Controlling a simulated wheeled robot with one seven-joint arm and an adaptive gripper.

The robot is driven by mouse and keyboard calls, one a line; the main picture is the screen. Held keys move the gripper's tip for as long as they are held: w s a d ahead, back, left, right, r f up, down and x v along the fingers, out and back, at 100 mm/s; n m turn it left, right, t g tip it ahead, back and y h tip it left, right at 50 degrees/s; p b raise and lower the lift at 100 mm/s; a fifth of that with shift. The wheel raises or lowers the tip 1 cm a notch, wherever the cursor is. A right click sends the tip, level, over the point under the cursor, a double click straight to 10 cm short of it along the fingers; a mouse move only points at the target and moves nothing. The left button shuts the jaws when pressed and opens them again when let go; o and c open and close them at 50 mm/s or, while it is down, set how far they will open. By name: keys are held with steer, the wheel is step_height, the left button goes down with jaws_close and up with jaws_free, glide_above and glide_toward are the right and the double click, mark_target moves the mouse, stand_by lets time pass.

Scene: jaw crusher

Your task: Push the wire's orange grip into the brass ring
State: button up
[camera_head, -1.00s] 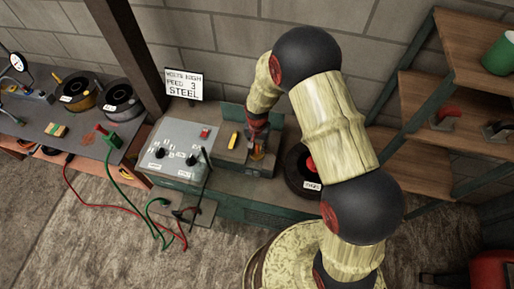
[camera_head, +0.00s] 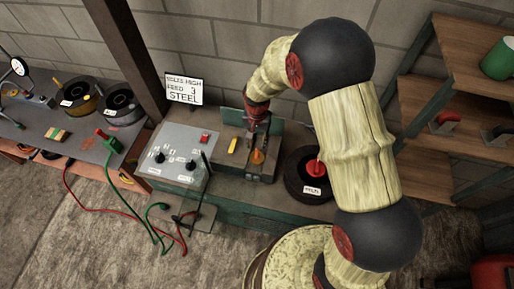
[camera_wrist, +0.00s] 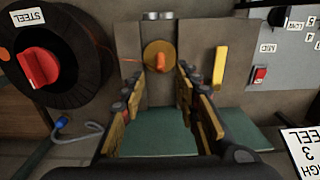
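The orange grip (camera_wrist: 160,62) shows as a short upright piece in front of the round brass ring (camera_wrist: 150,50) in the wrist view. I cannot tell how deep it sits in the ring. In the head view the grip (camera_head: 257,156) stands on the feeder block beside the yellow bar. A thin orange wire (camera_wrist: 125,62) runs from the spool side towards the ring. My gripper (camera_wrist: 159,78) is open and empty, its two fingers pointing at the ring with the grip beyond their tips. In the head view my gripper (camera_head: 251,128) is just behind and above the grip.
A dark spool labelled STEEL with a red knob (camera_head: 313,170) stands right of the block. A yellow bar (camera_head: 232,145) and a control panel with a red switch (camera_head: 205,137) are to the left. A sign (camera_head: 184,89) stands behind. Shelves (camera_head: 455,150) are at right.

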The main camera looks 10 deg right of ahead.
steer(key=shift+r, duration=1.45)
steer(key=shift+n, duration=0.3)
steer(key=s+d+r+n+t+b, duration=0.2)
steer(key=s+d+r+b, duration=0.3)
steer(key=s+r, duration=0.4)
steer(key=s+d+r+n+t+b, duration=0.1)
steer(key=s+d+r+t+b, duration=0.2)
steer(key=s, duration=1.1)
step_height(320, 180, up, 6)
steer(key=d+b, duration=0.2)
steer(key=b, duration=0.2)
steer(key=shift+s+d+r+n+t, duration=0.2)
steer(key=shift+d+n+t, duration=0.1)
steer(key=shift+d+n, duration=0.1)
steer(key=shift+o, duration=0.2)
steer(key=shift+a, duration=0.15)
